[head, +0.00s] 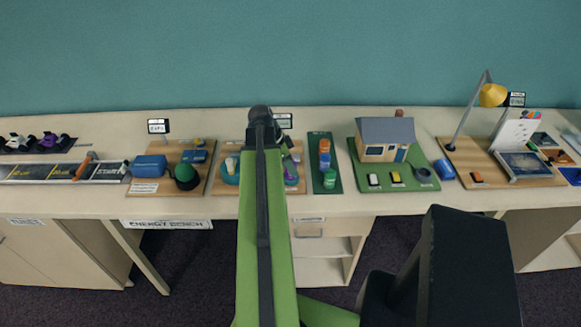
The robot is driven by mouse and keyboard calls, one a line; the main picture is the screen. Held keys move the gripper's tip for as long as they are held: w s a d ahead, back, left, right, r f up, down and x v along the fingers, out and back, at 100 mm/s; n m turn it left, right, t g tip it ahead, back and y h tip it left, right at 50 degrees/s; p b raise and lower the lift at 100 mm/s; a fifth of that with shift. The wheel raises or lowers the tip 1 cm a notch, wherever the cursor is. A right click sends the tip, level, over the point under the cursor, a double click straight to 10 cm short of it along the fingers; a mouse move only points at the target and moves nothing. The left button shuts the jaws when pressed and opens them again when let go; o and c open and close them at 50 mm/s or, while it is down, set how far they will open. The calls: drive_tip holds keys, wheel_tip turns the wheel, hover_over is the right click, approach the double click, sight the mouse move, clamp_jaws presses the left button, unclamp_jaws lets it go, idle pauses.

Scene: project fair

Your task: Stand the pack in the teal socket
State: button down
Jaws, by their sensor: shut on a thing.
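My raised green arm crosses the middle of the head view, its dark upper joint over a wooden board (207,185) and its neighbour. My gripper is not visible; the arm hides whatever is behind it. I cannot pick out the pack for sure. A teal rounded piece (230,176) shows just left of my arm on the wooden board behind it, partly covered. I cannot tell whether it is the teal socket.
The long pale bench (330,205) carries several displays. Left stand a blue box (149,166) and a green dome (187,178). Right are a dark green board (318,184) with a stacked column (324,155), a model house (385,140) and a yellow lamp (492,95).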

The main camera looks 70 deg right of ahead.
drive_tip(key=shift+f+b, duration=0.4)
drive_tip(key=shift+f, duration=0.1)
drive_tip(key=c, duration=1.2)
unclamp_jaws()
drive_tip(key=shift+w+r, duration=0.1)
drive_tip(key=shift+r, duration=0.15)
drive_tip(key=p+v, duration=1)
drive_tip(key=shift+w+a+r, duration=0.1)
drive_tip(key=shift+w+r, duration=0.1)
drive_tip(key=shift+r, duration=0.05)
